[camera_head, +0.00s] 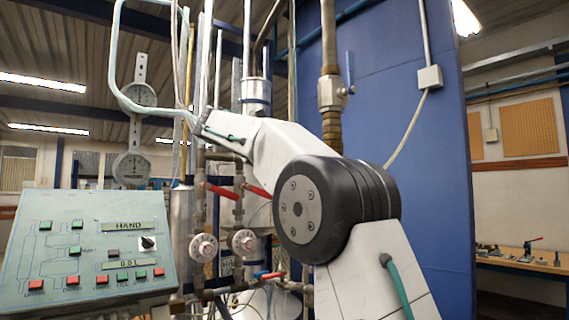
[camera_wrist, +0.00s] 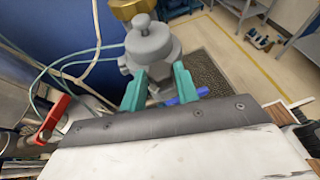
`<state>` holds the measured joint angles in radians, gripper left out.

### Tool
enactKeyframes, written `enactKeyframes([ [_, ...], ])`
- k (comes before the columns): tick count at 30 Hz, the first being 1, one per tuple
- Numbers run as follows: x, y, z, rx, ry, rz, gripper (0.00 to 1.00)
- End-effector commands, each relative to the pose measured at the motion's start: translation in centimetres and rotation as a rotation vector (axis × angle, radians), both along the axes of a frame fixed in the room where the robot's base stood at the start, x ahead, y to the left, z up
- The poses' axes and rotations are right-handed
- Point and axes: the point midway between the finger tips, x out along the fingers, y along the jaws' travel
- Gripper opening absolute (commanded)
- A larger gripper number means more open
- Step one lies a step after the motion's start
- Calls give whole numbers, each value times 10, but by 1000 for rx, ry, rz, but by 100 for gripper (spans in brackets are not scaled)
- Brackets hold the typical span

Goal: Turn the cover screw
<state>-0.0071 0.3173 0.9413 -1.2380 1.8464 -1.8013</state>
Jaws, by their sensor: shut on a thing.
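In the wrist view my gripper (camera_wrist: 159,72) has two teal fingers closed on the lower part of a grey metal fitting (camera_wrist: 148,45). The fitting has a rounded top with a small knob and stands below a brass-coloured part. I cannot tell which piece of it is the cover screw, and the contact between the fingertips is partly hidden. In the head view my white arm reaches up and left toward the pipework, and the gripper cannot be made out there.
A control panel (camera_head: 88,250) with coloured buttons stands at the left. Two round dials (camera_head: 132,168) hang above it. Vertical pipes and red-handled valves (camera_head: 222,191) crowd the middle. A blue wall panel (camera_head: 410,130) rises behind my arm. A red lever (camera_wrist: 54,118) lies left of the gripper.

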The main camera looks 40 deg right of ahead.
Motion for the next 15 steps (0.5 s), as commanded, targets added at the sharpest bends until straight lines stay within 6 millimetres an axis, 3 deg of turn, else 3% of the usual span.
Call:
enactKeyframes([
  [15, 2, -1, 0, 0, 0, -91, 8],
])
